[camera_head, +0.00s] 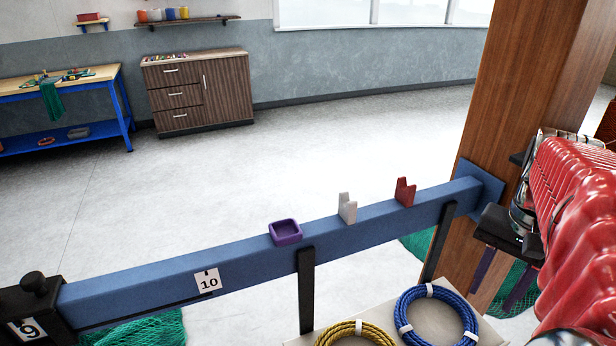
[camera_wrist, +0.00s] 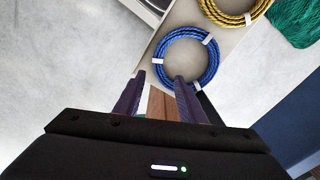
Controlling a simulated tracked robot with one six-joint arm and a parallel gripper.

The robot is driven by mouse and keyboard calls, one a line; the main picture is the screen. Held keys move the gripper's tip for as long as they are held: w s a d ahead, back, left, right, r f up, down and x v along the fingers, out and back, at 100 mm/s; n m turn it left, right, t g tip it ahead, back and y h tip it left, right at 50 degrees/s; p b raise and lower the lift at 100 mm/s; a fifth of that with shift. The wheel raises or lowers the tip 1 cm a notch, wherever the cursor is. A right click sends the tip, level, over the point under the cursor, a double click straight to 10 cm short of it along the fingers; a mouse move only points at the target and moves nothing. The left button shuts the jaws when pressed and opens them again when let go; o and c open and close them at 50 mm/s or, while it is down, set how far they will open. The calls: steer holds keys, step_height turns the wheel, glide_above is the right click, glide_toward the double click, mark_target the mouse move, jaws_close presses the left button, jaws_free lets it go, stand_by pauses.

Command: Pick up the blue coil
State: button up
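The blue coil (camera_head: 469,312) is a rope ring with white ties, lying on a pale board (camera_head: 497,337) at the bottom right of the head view. It also shows at the top middle of the wrist view (camera_wrist: 213,63). My gripper (camera_head: 492,296) hangs to the right of the coil in the head view, its dark purple fingers pointing down. In the wrist view my gripper (camera_wrist: 160,80) has its fingers apart, with no coil between them. The right fingertip overlaps the coil's near edge in that picture; I cannot tell the height between them.
A yellow coil (camera_head: 325,337) lies beside the blue one. A blue rail (camera_head: 240,255) runs behind, carrying a purple tray (camera_head: 285,233), a white bracket (camera_head: 347,210) and a red bracket (camera_head: 405,193). A wooden post (camera_head: 515,110) stands at the right. Green netting (camera_head: 150,333) lies below.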

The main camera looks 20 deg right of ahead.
glide_above(469, 337)
step_height(469, 337, down, 8)
steer(key=shift+w+d+f, duration=0.1)
steer(key=shift+w+f, duration=0.05)
steer(key=shift+f, duration=0.05)
stand_by(0.4)
steer(key=shift+f, duration=2.6)
jaws_close()
